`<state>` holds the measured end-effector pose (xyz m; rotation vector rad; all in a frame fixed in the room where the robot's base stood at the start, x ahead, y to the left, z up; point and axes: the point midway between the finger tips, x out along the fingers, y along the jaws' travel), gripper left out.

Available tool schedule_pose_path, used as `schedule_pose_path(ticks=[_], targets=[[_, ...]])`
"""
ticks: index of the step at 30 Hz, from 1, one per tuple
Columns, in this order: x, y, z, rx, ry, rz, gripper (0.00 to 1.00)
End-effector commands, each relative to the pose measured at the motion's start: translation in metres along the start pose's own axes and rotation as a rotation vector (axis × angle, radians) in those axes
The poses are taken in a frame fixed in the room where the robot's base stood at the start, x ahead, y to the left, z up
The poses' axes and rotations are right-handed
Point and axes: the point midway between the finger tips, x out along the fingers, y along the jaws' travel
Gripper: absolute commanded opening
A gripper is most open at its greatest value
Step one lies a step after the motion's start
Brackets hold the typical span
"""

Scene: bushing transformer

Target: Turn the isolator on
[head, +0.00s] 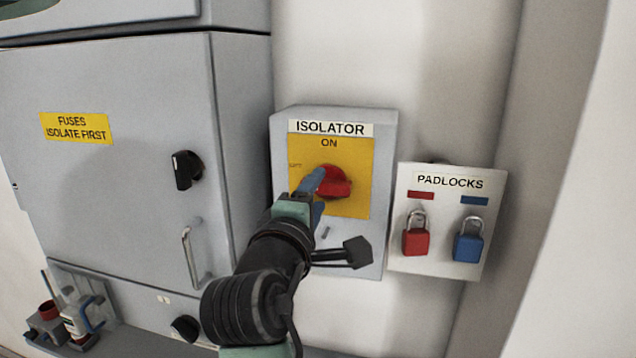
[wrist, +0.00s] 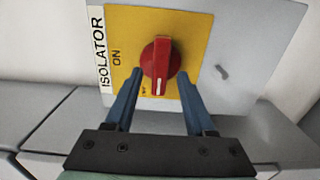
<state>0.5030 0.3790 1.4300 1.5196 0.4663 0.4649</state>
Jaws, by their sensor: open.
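The isolator (head: 381,160) is a grey box on the wall with a yellow plate, "ON" at the top and a small "OFF" mark at the left. Its red knob (head: 335,184) lies about crosswise on the plate. In the wrist view the red knob (wrist: 157,64) has its white mark at the lower end, beside "OFF". My gripper (head: 313,192) is open in front of the knob. In the wrist view its blue fingers (wrist: 158,76) stand on either side of the knob, with gaps showing. How deep the tips reach is unclear.
A grey cabinet (head: 120,205) with a black knob (head: 186,170) and a bar handle (head: 189,257) stands at left. A padlock board (head: 435,255) hangs at right with a red padlock (head: 415,240) and a blue padlock (head: 468,246). A small peg (wrist: 222,72) sticks out of the isolator.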

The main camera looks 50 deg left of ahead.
Motion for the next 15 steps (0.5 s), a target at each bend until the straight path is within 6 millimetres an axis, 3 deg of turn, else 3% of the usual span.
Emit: schedule_pose_path(ticks=[6, 14, 15], targets=[[0.0112, 0.0004, 0.0001, 0.0, 0.0, 0.001, 0.55], [0.0115, 0.0001, 0.0002, 0.0, 0.0, 0.001, 0.55], [0.0115, 0.0, 0.0002, 0.0, 0.0, 0.001, 0.48]])
